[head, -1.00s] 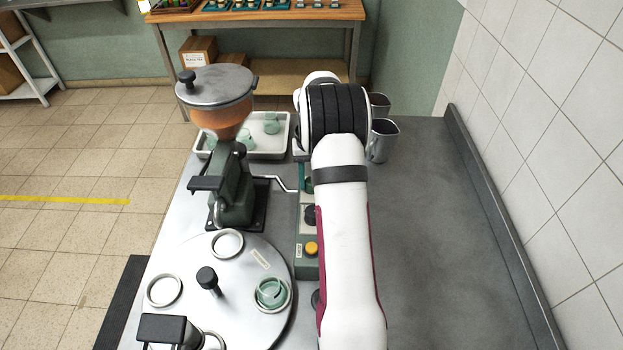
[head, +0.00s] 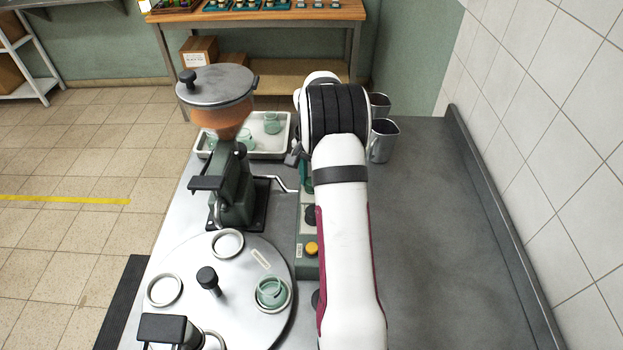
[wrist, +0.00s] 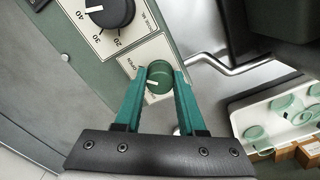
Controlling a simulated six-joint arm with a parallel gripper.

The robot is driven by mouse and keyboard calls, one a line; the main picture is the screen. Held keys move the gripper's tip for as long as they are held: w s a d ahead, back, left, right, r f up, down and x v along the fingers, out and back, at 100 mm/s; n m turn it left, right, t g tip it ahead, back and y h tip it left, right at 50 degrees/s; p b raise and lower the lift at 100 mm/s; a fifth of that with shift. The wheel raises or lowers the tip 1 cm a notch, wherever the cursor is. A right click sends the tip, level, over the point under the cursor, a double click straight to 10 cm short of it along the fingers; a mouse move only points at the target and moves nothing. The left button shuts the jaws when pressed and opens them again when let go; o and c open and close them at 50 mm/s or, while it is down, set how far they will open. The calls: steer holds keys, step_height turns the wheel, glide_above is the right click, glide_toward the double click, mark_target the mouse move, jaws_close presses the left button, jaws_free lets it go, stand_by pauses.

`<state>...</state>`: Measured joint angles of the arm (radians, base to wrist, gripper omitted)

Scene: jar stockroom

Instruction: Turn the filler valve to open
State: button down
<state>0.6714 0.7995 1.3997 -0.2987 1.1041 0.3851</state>
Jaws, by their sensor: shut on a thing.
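The valve knob (wrist: 159,84) is a round green knob with a white pointer line, on a pale label plate in the wrist view. The line points to the left in that view. The word OPEN stands up and left of the knob; other lettering is partly hidden by a finger. My gripper (wrist: 160,73) has its two green fingers on either side of the knob, shut on it. In the head view my arm covers the knob, and only a bit of green finger shows beside the control box (head: 308,262).
The filler (head: 233,190) with its hopper stands left of my arm, and its bent metal rod reaches toward the control box. A turntable (head: 248,315) carries rings and a green jar (head: 270,292). A white tray (head: 285,146) of jars and metal cups (head: 382,142) stand behind. The right bench is clear.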

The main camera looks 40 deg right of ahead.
steer(key=shift+r, duration=0.1)
stand_by(0.4)
steer(key=c, duration=0.5)
jaws_free()
step_height(320, 180, up, 16)
steer(key=s+a+r+n, duration=0.1)
steer(key=s+a+n, duration=0.15)
steer(key=a, duration=0.55)
steer(key=s+a+r+n+y, duration=0.1)
steer(key=s+a, duration=0.3)
steer(key=a, duration=0.4)
steer(key=s+a+r+n, duration=0.2)
steer(key=s+a, duration=0.1)
steer(key=a, duration=0.5)
steer(key=s+a+f+n, duration=0.2)
steer(key=s+a+f, duration=0.1)
steer(key=s, duration=0.4)
steer(key=s+a+f+n, duration=0.2)
steer(key=s+a+f, duration=0.1)
steer(key=s+a, duration=0.3)
steer(key=shift+s+a+f+y, duration=0.2)
steer(key=shift+s+f+y, duration=0.15)
steer(key=shift+s, duration=0.8)
